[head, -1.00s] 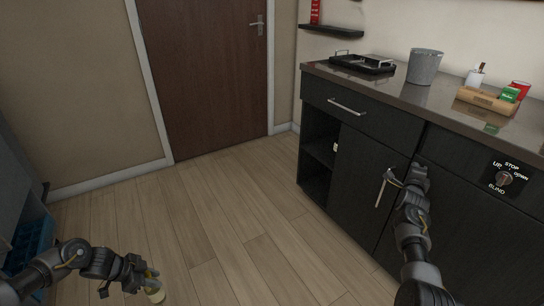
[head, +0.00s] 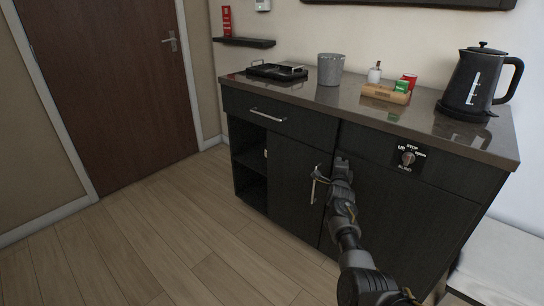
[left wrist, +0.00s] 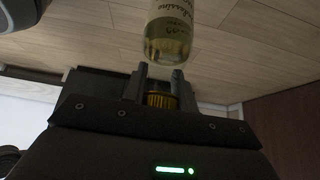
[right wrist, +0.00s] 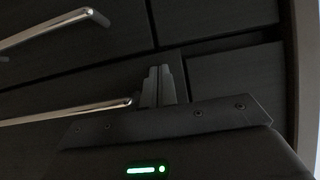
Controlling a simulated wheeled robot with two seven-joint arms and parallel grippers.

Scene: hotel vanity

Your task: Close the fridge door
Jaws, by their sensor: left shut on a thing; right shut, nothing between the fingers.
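The fridge door (head: 292,185) looks like a dark panel in the black cabinet, with a vertical silver handle (head: 317,185). It looks about flush, but I cannot tell whether it is fully closed. My right gripper (head: 342,165) is shut and empty, close to the right of the handle. In the right wrist view its fingertips (right wrist: 158,80) are together beside the end of a silver bar handle (right wrist: 70,113); contact is unclear. My left gripper is outside the head view. In the left wrist view its fingers (left wrist: 159,80) are shut on a bottle (left wrist: 169,32) of pale yellow liquid.
The counter (head: 340,98) holds a black tray (head: 277,72), grey bucket (head: 330,70), wooden box (head: 386,94) and black kettle (head: 474,80). A drawer handle (head: 267,115) sticks out above. The wooden floor (head: 150,245) at left is clear.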

